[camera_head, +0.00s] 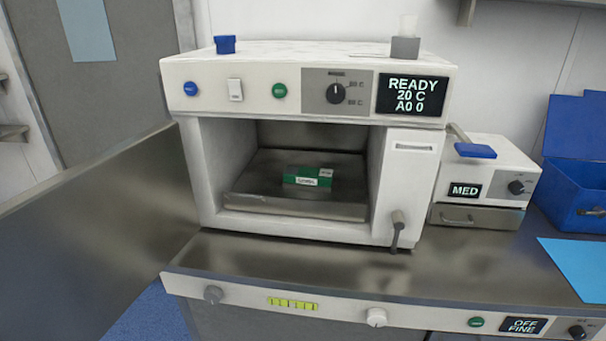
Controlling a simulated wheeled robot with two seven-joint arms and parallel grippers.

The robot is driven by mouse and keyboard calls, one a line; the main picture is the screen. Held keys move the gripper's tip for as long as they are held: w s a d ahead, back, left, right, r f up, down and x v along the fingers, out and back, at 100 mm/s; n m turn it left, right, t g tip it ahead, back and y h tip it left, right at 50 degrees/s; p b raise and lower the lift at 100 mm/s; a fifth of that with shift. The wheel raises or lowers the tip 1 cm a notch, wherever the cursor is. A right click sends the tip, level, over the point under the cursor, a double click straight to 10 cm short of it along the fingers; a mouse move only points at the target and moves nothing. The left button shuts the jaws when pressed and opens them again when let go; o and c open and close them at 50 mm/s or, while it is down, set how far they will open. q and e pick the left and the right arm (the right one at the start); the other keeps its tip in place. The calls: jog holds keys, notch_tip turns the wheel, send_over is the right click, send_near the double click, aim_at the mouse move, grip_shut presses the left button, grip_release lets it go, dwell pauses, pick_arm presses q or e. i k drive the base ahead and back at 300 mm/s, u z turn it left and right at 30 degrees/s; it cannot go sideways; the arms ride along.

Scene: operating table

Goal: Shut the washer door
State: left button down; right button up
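The washer (270,70) is a white box on the counter with a display reading READY, 20 C, A0 0. Its chamber is open at the front, and a green pack with a white label (307,178) lies inside on the metal chamber floor (250,190). A large dark grey panel (90,235), which looks like the washer door, stands swung open at the washer's left side and reaches toward me, cut off by the left picture edge. A grey handle (397,230) is on the white front right of the opening. Neither gripper is in view.
A small white device marked MED (487,180) stands right of the washer, with a blue open box (577,195) and a light blue sheet (580,265) farther right. The metal counter (300,262) before the washer is bare. Knobs line the counter's front edge.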

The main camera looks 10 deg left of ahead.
aim_at(78, 246)
jog(key=z, duration=2.55)
jog(key=k, duration=2.1)
jog(key=u, duration=2.05)
jog(key=i, duration=0.45)
jog(key=z, duration=0.1)
